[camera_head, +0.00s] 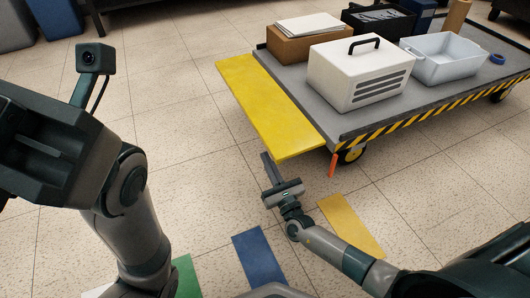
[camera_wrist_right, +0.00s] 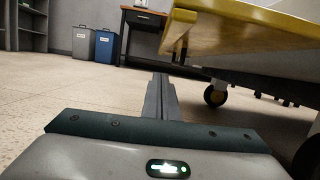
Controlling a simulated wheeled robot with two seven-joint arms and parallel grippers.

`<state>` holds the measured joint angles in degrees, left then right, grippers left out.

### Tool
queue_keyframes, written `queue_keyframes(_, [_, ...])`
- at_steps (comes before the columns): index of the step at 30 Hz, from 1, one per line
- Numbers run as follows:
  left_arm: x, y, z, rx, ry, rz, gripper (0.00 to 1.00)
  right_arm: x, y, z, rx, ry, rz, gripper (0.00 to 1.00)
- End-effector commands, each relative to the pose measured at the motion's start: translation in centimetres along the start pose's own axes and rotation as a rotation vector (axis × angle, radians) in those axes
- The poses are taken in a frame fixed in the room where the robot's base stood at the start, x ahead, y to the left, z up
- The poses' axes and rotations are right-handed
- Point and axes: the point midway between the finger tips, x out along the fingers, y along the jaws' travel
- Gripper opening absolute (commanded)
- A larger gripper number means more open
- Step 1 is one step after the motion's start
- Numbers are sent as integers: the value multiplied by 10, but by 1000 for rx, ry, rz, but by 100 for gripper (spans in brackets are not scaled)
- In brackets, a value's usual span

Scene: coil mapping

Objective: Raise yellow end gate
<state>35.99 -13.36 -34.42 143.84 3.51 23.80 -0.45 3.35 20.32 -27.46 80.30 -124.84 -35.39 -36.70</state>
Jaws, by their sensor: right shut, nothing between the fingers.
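The yellow end gate (camera_head: 268,108) is a long flat panel at the left end of the grey cart (camera_head: 350,137). It sticks outward from the deck, roughly flat. My right gripper (camera_head: 267,158) is shut and empty near the gate's front corner, apart from it as far as I can tell. In the right wrist view the shut fingers (camera_wrist_right: 160,97) point forward, and the gate (camera_wrist_right: 245,30) hangs above and to the right, with its edge and underside showing. My left arm shows at the left of the head view, but its fingers do not.
The cart carries a white case (camera_head: 345,85), a cardboard box (camera_head: 298,45) and a pale bin (camera_head: 440,62). An orange post (camera_head: 333,165) and a wheel (camera_head: 352,154) are at its near corner. Blue (camera_head: 260,258) and yellow (camera_head: 350,225) floor patches lie nearby. Floor left of the gate is clear.

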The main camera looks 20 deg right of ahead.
Motion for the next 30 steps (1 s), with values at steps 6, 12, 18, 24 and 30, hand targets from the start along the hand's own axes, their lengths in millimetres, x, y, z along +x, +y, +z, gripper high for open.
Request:
queue_keyframes(6, [2, 2, -2, -3, 10, 8, 31, 20, 0, 17, 3, -1, -2, 0])
queue_keyframes(12, [2, 2, -2, -4, 11, 8, 31, 24, 0, 34, 2, 0, -1, 0])
queue_keyframes(18, [1, 2, -2, -6, 8, 7, 31, 26, 0, 39, 0, 1, 1, 0])
queue_keyframes(24, [0, 2, -2, -6, 5, 6, 31, 26, 0, 39, 0, 1, 0, 0])
queue_keyframes(30, [1, 2, -1, -6, 5, 6, 31, 26, 0, 40, 6, 1, -1, 0])
